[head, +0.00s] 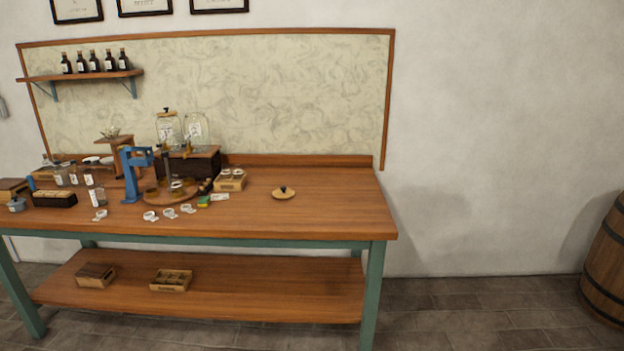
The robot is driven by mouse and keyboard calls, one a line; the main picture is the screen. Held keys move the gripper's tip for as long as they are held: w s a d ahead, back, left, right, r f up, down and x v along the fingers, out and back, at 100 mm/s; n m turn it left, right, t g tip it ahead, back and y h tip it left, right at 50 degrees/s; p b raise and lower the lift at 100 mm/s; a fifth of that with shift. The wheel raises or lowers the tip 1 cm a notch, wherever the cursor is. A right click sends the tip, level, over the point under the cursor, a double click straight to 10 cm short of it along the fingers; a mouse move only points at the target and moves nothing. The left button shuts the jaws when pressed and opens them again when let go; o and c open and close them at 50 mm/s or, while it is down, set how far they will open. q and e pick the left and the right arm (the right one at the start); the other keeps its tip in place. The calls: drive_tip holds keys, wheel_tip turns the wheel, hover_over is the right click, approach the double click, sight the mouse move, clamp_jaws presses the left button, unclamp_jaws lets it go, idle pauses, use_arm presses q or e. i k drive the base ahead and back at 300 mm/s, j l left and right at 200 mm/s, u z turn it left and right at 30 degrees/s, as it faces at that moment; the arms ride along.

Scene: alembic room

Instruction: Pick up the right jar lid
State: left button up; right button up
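A round, light wooden lid with a dark knob (283,193) lies flat on the right part of the wooden table (330,215). Two large glass jars stand on a dark raised box at the back of the table. The left jar (168,128) has a dark knob on top. The right jar (196,130) shows no knob on top. Neither of my grippers is in view.
A blue stand (131,175), small bottles, a crate (231,182) and several small white-topped items crowd the table's left and middle. The table is clear around the lid. A lower shelf (230,300) holds two boxes. A barrel (606,260) stands far right.

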sight(283, 192)
drive_tip(key=i+j, duration=0.2)
drive_tip(key=i, duration=0.25)
drive_tip(key=i+j, duration=0.2)
drive_tip(key=i, duration=0.25)
drive_tip(key=i+j, duration=0.2)
drive_tip(key=i, duration=0.25)
